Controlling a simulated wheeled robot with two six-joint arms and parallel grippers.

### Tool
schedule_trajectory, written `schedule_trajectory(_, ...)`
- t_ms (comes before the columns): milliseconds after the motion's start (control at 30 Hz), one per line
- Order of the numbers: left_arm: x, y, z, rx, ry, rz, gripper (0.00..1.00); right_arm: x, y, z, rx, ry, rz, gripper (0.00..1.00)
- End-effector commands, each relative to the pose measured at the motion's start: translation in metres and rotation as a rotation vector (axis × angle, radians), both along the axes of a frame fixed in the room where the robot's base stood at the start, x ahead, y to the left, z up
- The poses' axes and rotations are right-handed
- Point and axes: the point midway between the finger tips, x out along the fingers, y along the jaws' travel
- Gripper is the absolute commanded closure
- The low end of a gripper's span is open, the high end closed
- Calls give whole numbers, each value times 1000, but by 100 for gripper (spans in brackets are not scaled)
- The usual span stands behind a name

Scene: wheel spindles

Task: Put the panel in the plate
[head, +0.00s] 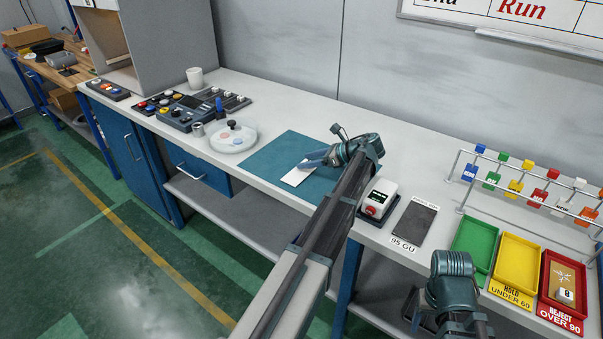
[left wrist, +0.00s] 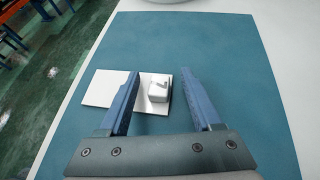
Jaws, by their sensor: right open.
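The white panel (head: 298,176) lies flat on a teal mat. In the left wrist view the white panel (left wrist: 98,88) has a small white block (left wrist: 158,92) with a grey hook-shaped mark on it. My left gripper (head: 312,163) is over the panel; in the left wrist view its fingers (left wrist: 165,72) are apart, one to each side of the block, with gaps. I cannot tell its height above the panel. My right gripper (head: 455,290) is at the lower right, and its fingertips are hard to see. A round whitish plate (head: 226,143) with a dark knob stands left of the mat.
The teal mat (head: 270,150) is mostly bare. Right of it are a white-and-red device (head: 379,198) and a dark slab (head: 416,222) labelled 95 GU. Green (head: 458,246), yellow (head: 503,280) and red (head: 548,300) trays follow. A rack of coloured tags (head: 512,187) stands behind them.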

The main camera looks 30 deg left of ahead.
Motion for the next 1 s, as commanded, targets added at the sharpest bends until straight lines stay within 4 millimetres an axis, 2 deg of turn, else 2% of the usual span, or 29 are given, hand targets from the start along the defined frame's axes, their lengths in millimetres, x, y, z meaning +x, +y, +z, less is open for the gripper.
schedule_trajectory(33,0,0,0,0,0,0,44,0,0,0,0,0,0,37)
schedule_trajectory(333,0,0,0,0,0,0,98,0,0,0,0,0,0,37)
schedule_trajectory(767,0,-1,1,0,0,0,100,0,0,1,0,0,0,37)
schedule_trajectory(1000,0,-1,23,0,0,0,100,0,0,23,0,0,0,37)
